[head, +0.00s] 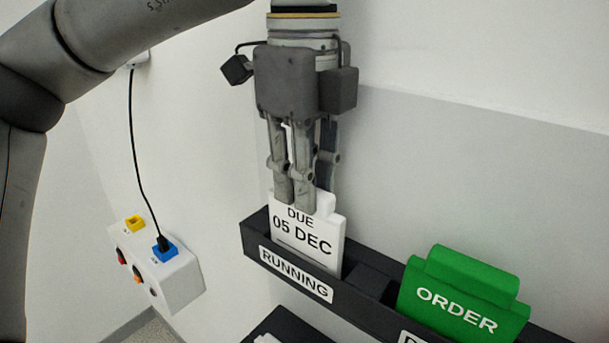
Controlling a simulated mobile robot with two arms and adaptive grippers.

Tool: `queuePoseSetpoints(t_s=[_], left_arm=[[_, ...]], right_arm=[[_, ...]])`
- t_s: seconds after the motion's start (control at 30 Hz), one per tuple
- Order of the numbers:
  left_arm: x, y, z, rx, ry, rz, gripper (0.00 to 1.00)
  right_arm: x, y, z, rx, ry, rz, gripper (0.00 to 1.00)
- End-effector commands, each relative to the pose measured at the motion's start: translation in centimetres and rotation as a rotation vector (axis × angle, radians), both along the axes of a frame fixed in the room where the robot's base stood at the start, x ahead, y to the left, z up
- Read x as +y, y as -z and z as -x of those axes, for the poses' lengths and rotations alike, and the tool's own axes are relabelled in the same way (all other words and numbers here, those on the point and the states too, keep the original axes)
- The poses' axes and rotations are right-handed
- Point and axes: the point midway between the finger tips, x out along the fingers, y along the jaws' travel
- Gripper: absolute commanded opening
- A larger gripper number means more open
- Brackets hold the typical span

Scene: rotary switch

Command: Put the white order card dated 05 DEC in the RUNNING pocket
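The white order card (306,240) reads "DUE 05 DEC". It stands upright in the black rack, with its lower edge hidden behind the front wall that bears the RUNNING label (295,275). My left gripper (305,200) comes down from above, with its fingers on either side of the card's top tab. It looks shut on the tab, part of which shows at the right of the fingers. My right gripper is not in view.
A green ORDER card (462,296) stands in the rack's pocket to the right, whose label is cut off. A white switch box (160,262) with yellow and blue parts and a black cable is on the left wall. A dark tray (285,325) is below the rack.

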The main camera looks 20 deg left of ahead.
Motion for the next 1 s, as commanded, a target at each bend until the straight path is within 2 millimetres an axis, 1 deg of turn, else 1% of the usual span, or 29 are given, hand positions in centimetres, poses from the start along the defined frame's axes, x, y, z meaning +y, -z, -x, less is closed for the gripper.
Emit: queuePoseSetpoints(t_s=[0.03,0.1,0.2,0.47,0.57,0.67,0.77,0.9,1.0], left_arm=[[0.0,0.0,0.0,0.0,0.0,0.0,0.24],[0.0,0.0,0.0,0.0,0.0,0.0,0.33],[0.0,0.0,0.0,0.0,0.0,0.0,0.44],[0.0,0.0,0.0,0.0,0.0,0.0,0.44],[0.0,-0.4,0.0,-0.001,-0.001,0.0,0.44],[0.0,-1.4,0.0,-0.003,-0.001,0.0,0.44],[-0.1,-3.3,0.0,-0.002,-0.002,0.002,0.44],[-0.1,-6.5,0.0,-0.006,-0.003,0.002,0.44],[0.0,-7.9,0.0,-0.004,-0.004,-0.003,0.44]], right_arm=[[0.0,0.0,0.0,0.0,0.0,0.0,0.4],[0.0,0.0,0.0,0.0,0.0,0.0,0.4],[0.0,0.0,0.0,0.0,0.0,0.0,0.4],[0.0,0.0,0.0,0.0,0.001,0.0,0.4],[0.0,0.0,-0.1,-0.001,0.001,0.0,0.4],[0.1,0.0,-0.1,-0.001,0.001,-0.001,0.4],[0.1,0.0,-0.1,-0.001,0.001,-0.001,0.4],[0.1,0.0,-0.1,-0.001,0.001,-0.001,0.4],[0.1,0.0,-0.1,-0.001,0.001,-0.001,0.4]])
